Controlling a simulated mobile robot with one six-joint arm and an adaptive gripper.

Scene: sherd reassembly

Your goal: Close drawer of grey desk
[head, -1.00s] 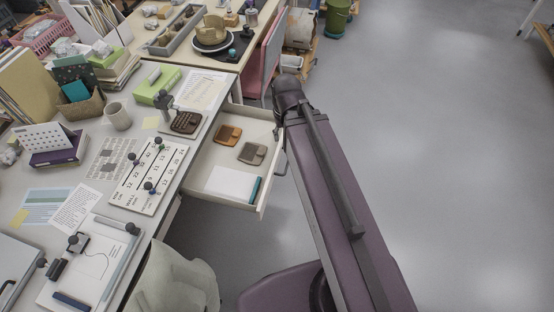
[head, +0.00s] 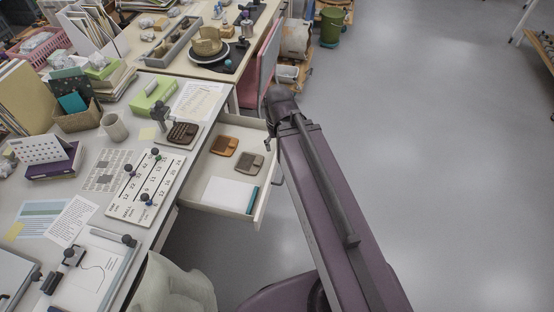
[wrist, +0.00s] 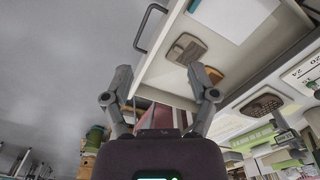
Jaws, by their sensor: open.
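The grey desk (head: 60,197) fills the left of the head view. Its drawer (head: 208,169) is pulled out on the right side, holding an orange-brown sherd (head: 223,146), a grey-brown sherd (head: 250,162), white paper (head: 224,193) and a teal strip (head: 252,200). In the wrist view, the drawer front (wrist: 148,68) has a dark bar handle (wrist: 147,28). My gripper (wrist: 163,80) is open and empty, its fingers spread at the drawer's front and side edge; I cannot tell whether they touch it.
A board with knobs (head: 145,185), a mug (head: 114,127) and a green box (head: 153,96) stand on the desk. A pale draped shape (head: 172,285) is in front of it. The floor (head: 430,150) to the right is clear.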

